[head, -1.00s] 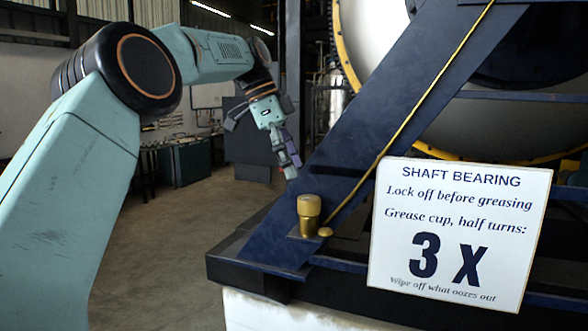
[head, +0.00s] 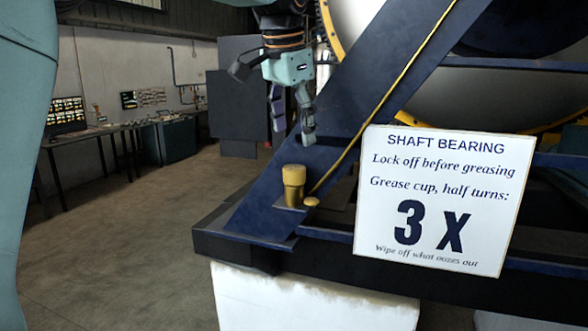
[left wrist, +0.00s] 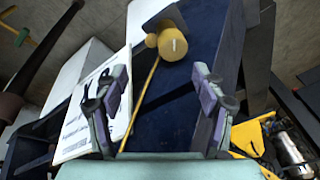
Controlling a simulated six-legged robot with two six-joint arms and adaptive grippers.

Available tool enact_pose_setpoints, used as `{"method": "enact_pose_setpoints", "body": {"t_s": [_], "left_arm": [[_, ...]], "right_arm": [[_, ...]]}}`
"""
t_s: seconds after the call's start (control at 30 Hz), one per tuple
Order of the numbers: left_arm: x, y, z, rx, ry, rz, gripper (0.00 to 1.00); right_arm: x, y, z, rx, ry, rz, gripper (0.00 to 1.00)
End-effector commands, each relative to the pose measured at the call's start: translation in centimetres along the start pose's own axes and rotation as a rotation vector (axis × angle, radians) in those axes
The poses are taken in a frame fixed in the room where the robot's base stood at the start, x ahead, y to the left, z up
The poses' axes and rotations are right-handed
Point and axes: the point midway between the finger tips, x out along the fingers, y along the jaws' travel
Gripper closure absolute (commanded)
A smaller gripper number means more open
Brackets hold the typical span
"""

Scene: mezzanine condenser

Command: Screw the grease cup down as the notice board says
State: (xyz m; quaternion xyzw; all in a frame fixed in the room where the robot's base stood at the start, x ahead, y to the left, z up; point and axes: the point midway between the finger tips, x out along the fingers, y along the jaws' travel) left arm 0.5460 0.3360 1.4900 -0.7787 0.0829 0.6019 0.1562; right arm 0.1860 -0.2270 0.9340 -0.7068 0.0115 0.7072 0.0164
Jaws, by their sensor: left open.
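The brass grease cup (head: 293,183) stands upright on a blue plate at the foot of the slanted blue beam. In the left wrist view its round top (left wrist: 174,46) shows a pale mark, ahead of the fingers. The white notice board (head: 440,200) reads "Shaft bearing, Lock off before greasing, Grease cup, half turns: 3 X, Wipe off what oozes out". My left gripper (head: 294,138) is open and empty, above the cup and apart from it. Its two fingers also show in the left wrist view (left wrist: 164,108). My right gripper is not in view.
A small brass knob (head: 311,202) sits right beside the cup, with a thin yellow line (head: 385,100) running up from it. The slanted blue beam (head: 345,90) rises behind the gripper. Open floor (head: 130,240) lies to the left; a workbench (head: 120,130) stands by the wall.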

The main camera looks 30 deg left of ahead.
Motion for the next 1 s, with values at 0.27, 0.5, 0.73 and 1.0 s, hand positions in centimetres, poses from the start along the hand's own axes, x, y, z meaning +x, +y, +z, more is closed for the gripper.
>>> {"method": "enact_pose_setpoints", "body": {"t_s": [0.27,0.5,0.73,1.0], "left_arm": [[2.4,-0.1,0.3,-0.483,0.022,-0.113,0.31],[2.8,-0.8,-0.3,-0.781,0.086,-0.131,0.31],[3.8,-0.9,-0.4,-0.839,0.09,-0.126,0.31],[7.9,-1.5,-0.5,-0.837,0.088,-0.126,0.31]], "right_arm": [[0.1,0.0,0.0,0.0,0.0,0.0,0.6],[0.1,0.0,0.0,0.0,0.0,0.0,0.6],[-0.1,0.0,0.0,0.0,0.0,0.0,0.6],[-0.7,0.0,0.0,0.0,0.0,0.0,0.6]]}}
